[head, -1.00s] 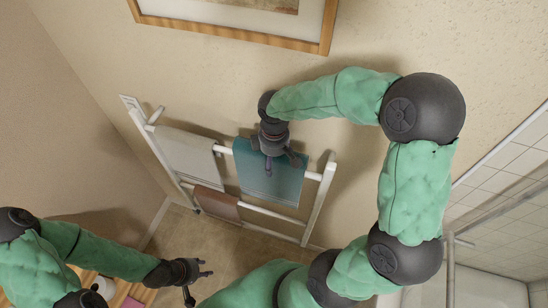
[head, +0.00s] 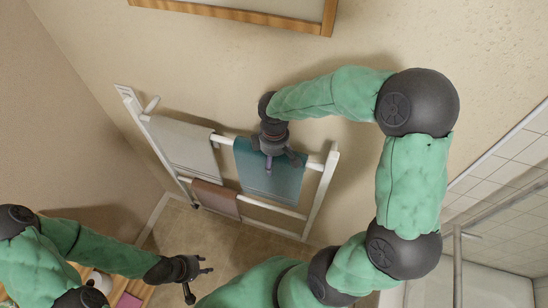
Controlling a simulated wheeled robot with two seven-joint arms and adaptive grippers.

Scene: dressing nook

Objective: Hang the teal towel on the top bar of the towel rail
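The teal towel (head: 284,182) hangs draped over the top bar (head: 223,138) of the white towel rail, toward its right end. Its front face hangs down smoothly, with its lower edge near the lower bar. My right gripper (head: 279,162) is at the towel's upper front, with its dark fingers spread apart. The fingers overlap the towel in the picture; I cannot tell whether they touch it. My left gripper (head: 199,280) is low and to the left of the rail's right post, open and empty, away from the towel.
A light grey towel (head: 188,152) hangs left of the teal one on the top bar. A brown cloth (head: 215,198) hangs on a lower bar. A framed picture (head: 250,17) is on the wall above. A wooden surface (head: 137,291) lies at bottom left.

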